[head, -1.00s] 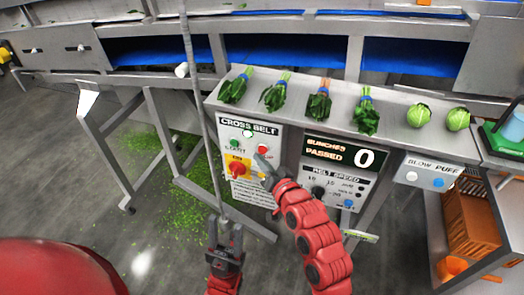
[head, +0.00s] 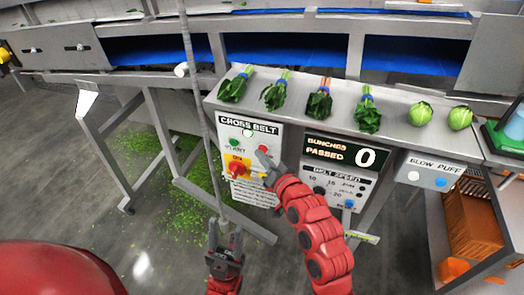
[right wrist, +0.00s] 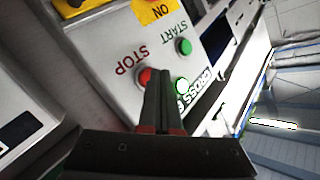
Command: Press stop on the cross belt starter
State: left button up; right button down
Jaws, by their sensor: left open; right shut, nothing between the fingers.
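The cross belt starter (head: 276,130) is a pale panel below the shelf. It has a green start button (head: 234,142), a red stop button (head: 263,148), a white lamp (head: 247,133) and a red-and-yellow switch (head: 238,169). My right gripper (head: 263,155) is shut and empty, with its tips right at the stop button. In the right wrist view the fingers (right wrist: 161,80) are beside the red stop button (right wrist: 145,76) and overlap its edge; I cannot tell whether they touch. The lamp (right wrist: 182,86) looks lit. My left gripper (head: 225,255) is open and empty, low in front of the panel.
Several leafy bunches (head: 319,103) and two round green heads (head: 421,114) lie on the shelf (head: 392,121). A counter display (head: 343,151) reads 0, above belt speed controls. A thin grey pole (head: 196,90) stands left of the panel.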

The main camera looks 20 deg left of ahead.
jog(key=shift+w, duration=0.25)
jog(key=shift+s, duration=0.1)
dwell(0.4)
jog(key=shift+s, duration=0.8)
jog(key=s+p, duration=0.2)
jog(key=s, duration=0.3)
jog(key=shift+a, duration=0.1)
dwell(0.6)
